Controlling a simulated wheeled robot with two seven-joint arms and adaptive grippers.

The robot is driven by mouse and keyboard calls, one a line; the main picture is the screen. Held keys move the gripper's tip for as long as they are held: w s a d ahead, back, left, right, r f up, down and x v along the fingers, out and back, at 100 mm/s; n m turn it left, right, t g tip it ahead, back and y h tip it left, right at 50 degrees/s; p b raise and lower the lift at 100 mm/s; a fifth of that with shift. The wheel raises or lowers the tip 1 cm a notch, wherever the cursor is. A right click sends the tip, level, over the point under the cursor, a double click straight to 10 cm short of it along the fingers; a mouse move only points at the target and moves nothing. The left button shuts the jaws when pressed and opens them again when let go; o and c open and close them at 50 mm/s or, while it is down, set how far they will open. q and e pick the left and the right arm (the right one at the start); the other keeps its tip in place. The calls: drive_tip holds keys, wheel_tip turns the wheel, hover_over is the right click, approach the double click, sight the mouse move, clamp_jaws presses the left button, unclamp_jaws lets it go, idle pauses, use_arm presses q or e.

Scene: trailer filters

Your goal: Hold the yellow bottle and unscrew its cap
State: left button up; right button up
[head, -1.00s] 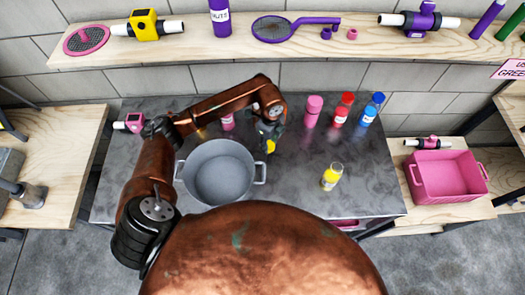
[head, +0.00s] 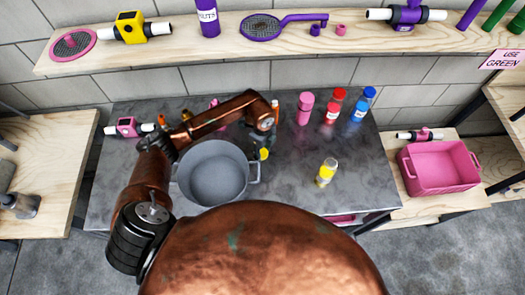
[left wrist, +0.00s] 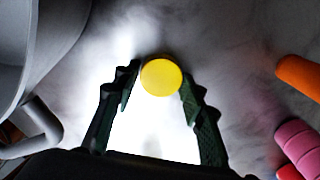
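The yellow bottle (head: 326,173) stands upright on the dark table, right of the pot, with a pale, clear-looking top and no yellow cap seen on it. My left gripper (head: 263,147) is to its left, beside the pot's right handle. A round yellow cap (head: 264,154) is at its fingertips. In the left wrist view the cap (left wrist: 161,77) sits between the two fingers of the left gripper (left wrist: 159,82), which appear to touch its sides. No bottle shows beneath it. My right gripper is not in view.
A grey pot (head: 214,173) stands close left of my left gripper. Pink (head: 305,108), red (head: 333,106) and blue (head: 362,105) bottles stand at the table's back. A pink crate (head: 438,167) is on the right bench. The table around the yellow bottle is clear.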

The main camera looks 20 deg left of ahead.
sight(263, 153)
use_arm(q)
drive_tip(key=shift+o, duration=1.3)
wheel_tip(263, 153, up, 12)
drive_tip(key=shift+r, duration=0.15)
